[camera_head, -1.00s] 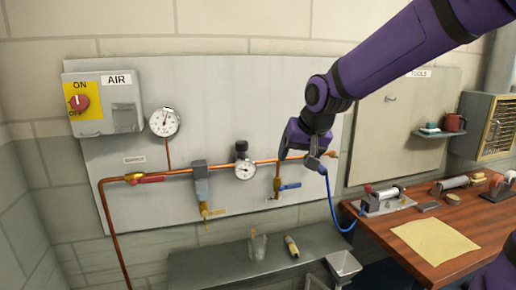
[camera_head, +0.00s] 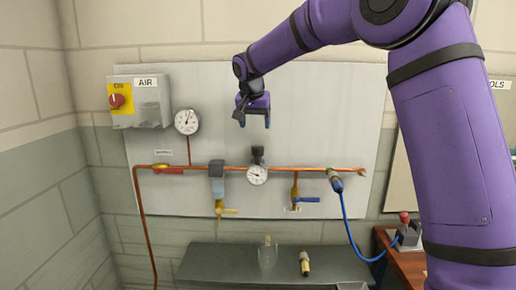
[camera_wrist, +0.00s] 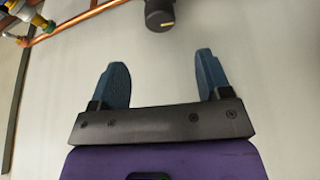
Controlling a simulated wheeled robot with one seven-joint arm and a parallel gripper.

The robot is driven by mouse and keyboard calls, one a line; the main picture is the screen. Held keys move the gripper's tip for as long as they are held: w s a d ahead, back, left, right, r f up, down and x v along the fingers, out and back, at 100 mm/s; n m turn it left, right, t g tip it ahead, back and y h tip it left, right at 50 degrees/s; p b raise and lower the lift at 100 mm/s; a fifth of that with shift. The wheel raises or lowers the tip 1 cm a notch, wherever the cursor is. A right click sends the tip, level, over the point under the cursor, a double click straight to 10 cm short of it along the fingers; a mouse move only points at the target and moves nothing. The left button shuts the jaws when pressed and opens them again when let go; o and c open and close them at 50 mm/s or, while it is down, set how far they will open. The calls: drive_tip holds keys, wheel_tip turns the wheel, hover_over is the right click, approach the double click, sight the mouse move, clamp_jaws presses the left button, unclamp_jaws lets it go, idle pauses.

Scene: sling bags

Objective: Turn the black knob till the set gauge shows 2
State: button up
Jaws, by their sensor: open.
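The black knob (camera_head: 258,155) stands on top of the regulator on the copper pipe. In the wrist view the knob (camera_wrist: 160,14) is at the top edge, partly cut off, with a pale mark on its face. The set gauge (camera_head: 257,175) is the white dial just below the knob; its needle and numbers are too small to read. My gripper (camera_head: 254,113) is above the knob, apart from it. In the wrist view my gripper (camera_wrist: 162,82) shows two blue fingers spread wide, with nothing between them.
The AIR box (camera_head: 139,101) with a red switch and another gauge (camera_head: 187,122) are to the left. A filter (camera_head: 217,180), a blue-handled valve (camera_head: 306,199) and a blue hose (camera_head: 345,215) flank the regulator. A bench (camera_head: 225,262) below holds a glass. The panel around my gripper is clear.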

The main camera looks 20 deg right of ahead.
sight(258, 147)
drive_tip(key=x, duration=1)
drive_tip(key=shift+w+f, duration=0.15)
drive_tip(key=shift+f, duration=0.05)
drive_tip(key=c, duration=0.9)
